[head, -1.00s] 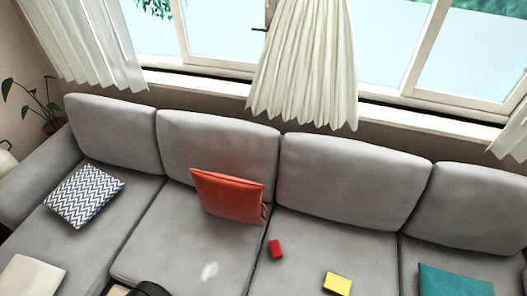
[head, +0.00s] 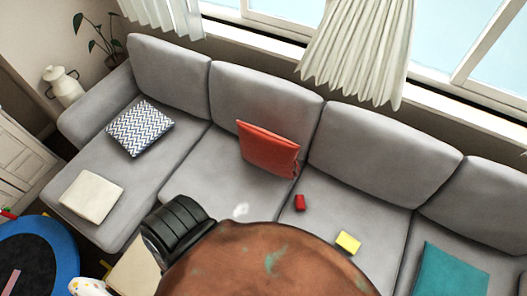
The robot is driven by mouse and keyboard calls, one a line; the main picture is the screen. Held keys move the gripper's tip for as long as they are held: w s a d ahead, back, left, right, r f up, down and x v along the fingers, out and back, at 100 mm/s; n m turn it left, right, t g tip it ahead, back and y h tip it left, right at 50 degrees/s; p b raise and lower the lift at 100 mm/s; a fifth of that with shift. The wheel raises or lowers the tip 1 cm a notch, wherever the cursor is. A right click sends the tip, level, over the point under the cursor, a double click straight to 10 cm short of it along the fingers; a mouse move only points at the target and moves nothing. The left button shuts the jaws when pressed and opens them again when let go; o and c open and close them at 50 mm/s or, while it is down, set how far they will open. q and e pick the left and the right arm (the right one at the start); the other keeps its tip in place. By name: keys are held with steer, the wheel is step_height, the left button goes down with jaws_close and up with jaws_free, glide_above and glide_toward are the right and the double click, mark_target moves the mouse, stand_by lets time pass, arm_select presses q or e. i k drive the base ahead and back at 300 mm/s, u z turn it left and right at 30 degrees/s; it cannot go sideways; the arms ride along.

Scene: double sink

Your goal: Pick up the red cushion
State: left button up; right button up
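The red cushion (head: 268,150) leans upright against the backrest of the grey sofa (head: 180,160), on its second seat from the left. It is apart from the other cushions, and its front face is in plain view. Neither my left nor my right gripper shows in the head view.
A patterned cushion (head: 140,128), a cream cushion (head: 92,197), a small red item (head: 300,202), a yellow item (head: 348,242) and a teal cushion (head: 452,272) lie on the sofa. A round brown surface (head: 265,262) and a black ribbed object (head: 178,225) fill the lower foreground.

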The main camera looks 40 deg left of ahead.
mark_target(278, 156)
steer(key=u, duration=1.4)
steer(key=k, duration=0.45)
steer(key=u, duration=0.05)
steer(key=i, duration=0.45)
